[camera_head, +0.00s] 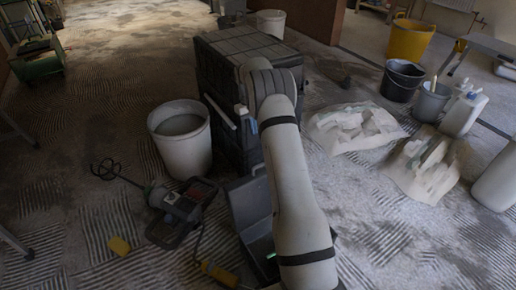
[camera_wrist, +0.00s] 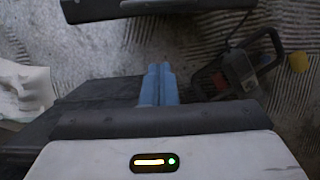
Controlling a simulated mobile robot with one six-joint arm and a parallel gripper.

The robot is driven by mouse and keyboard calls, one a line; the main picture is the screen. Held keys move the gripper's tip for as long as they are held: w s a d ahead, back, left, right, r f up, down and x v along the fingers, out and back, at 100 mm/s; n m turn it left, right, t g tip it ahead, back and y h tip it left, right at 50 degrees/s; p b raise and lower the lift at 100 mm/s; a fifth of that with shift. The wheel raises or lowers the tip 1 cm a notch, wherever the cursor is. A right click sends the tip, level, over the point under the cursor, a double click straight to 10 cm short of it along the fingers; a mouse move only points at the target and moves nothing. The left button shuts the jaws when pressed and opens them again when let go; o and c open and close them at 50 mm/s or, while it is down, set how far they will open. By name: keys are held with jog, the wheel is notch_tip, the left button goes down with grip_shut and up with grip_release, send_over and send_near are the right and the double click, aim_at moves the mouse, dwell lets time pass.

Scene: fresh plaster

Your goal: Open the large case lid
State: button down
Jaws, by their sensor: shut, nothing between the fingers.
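The large black case (camera_head: 225,48) stands upright in the middle of the head view, its ribbed lid on top and shut. My gripper (camera_wrist: 158,83) shows in the wrist view as two blue fingers pressed together, with nothing between them. In the head view my arm reaches over the case's near side and hides part of its front and top. A bit of blue finger shows just beside the arm at the case's front. A dark case surface (camera_wrist: 75,98) lies left of the fingers in the wrist view. I cannot tell whether the fingers touch it.
A white bucket (camera_head: 182,150) stands left of the case. A power tool (camera_head: 182,208) lies on the floor nearer me, also in the wrist view (camera_wrist: 238,72). Open white bags (camera_head: 352,128) lie to the right. Black (camera_head: 402,80) and yellow (camera_head: 410,40) buckets stand farther right.

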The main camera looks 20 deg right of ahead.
jog(key=s+d+f+b, duration=0.1)
jog(key=s+f+b, duration=0.3)
jog(key=f, duration=0.5)
jog(key=shift+s+f+b, duration=0.2)
jog(key=shift+s+b, duration=0.1)
jog(key=shift+s, duration=0.75)
jog(key=shift+d, duration=0.1)
